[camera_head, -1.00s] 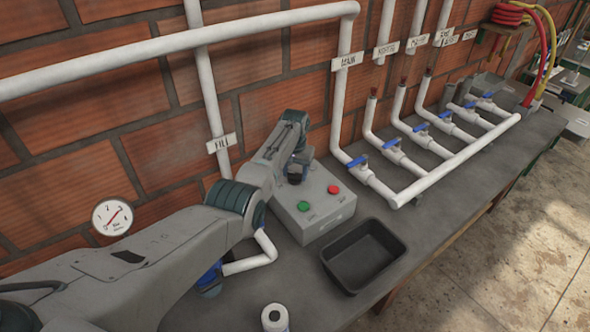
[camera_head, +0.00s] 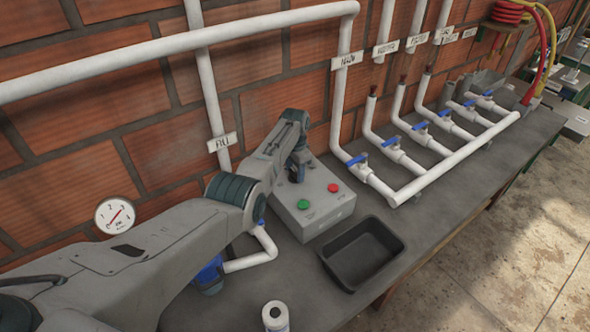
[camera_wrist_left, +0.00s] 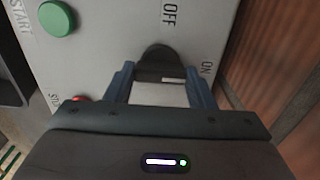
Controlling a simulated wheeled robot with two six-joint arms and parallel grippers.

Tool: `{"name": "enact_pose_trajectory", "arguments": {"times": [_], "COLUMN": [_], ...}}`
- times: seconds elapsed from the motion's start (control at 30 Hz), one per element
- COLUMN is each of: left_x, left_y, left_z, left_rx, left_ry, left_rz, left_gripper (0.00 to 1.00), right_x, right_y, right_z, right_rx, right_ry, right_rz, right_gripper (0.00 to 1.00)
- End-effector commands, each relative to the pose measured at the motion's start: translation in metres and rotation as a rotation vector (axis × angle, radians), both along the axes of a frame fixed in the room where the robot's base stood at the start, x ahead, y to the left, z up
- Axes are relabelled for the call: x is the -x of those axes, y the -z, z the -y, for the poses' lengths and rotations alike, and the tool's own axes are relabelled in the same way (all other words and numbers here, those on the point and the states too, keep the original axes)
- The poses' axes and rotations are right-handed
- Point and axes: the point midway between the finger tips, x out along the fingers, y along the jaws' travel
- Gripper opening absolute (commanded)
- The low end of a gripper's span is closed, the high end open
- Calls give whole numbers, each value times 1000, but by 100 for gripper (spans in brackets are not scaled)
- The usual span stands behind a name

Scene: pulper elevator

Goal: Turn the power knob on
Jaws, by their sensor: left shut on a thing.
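The grey control box (camera_head: 318,212) sits on the bench against the brick wall. It has a green button (camera_head: 303,204) and a red button (camera_head: 333,188) on top. My left gripper (camera_head: 297,172) comes down over the box's back left part. In the left wrist view, the black power knob (camera_wrist_left: 160,58) lies between the fingers of my left gripper (camera_wrist_left: 160,80), beside the OFF and ON labels. The gripper is shut on the knob. In the head view the arm largely hides the knob. My right gripper is not seen.
A black tray (camera_head: 362,252) stands in front of the box. White pipes with blue valve handles (camera_head: 357,160) run along the bench to the right. A pressure gauge (camera_head: 115,215) is at the left. A white cylinder (camera_head: 275,316) stands at the front.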

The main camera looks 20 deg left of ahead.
Motion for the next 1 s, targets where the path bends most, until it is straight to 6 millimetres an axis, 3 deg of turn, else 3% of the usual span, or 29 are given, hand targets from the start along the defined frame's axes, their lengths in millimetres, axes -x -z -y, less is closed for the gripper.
{"name": "enact_pose_trajectory", "arguments": {"times": [0.47,0.5,0.6,1.0], "left_x": [-2,-2,-1,-1], "left_y": [-2,-2,-2,-8], "left_z": [0,0,0,0], "left_rx": [0,0,0,0], "left_ry": [14,14,14,13], "left_rz": [5,5,4,4], "left_gripper": [26,55,71,71], "right_x": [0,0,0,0], "right_y": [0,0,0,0], "right_z": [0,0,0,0], "right_rx": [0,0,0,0], "right_ry": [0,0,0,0], "right_rz": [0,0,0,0], "right_gripper": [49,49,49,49]}}
